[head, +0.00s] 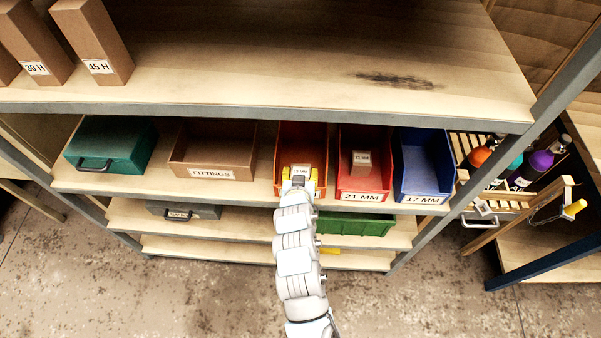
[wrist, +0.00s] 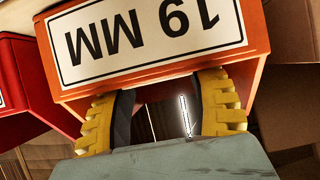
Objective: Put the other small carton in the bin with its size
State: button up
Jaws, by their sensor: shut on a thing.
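The orange bin (head: 302,138) is on the middle shelf; the wrist view shows its 19 MM label (wrist: 150,35) upside down. My gripper (head: 299,178) is at the bin's front, shut on what appears to be the small carton (head: 300,168), of which only a small pale labelled part shows between the yellow fingers. In the wrist view my gripper (wrist: 165,105) reaches past the bin's front edge, which hides the fingertips; the carton is not clear there. Another small carton (head: 361,158) sits in the red 21 MM bin (head: 375,183). The blue bin (head: 421,168) is labelled 17 MM.
A FITTINGS box (head: 211,158) and a teal case (head: 110,146) stand to the left. The upper shelf (head: 290,65) overhangs the bins and holds tall cartons (head: 97,42) at left. A green bin (head: 355,224) sits below. Coloured bottles (head: 538,163) are at right.

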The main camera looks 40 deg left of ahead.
jog(key=shift+f, duration=0.15)
jog(key=o, duration=1.2)
jog(key=shift+o, duration=0.2)
jog(key=shift+s+d+r, duration=0.15)
jog(key=shift+r, duration=0.25)
jog(key=p+v, duration=0.2)
jog(key=v, duration=0.9)
jog(key=shift+d, duration=0.2)
jog(key=shift+s, duration=0.1)
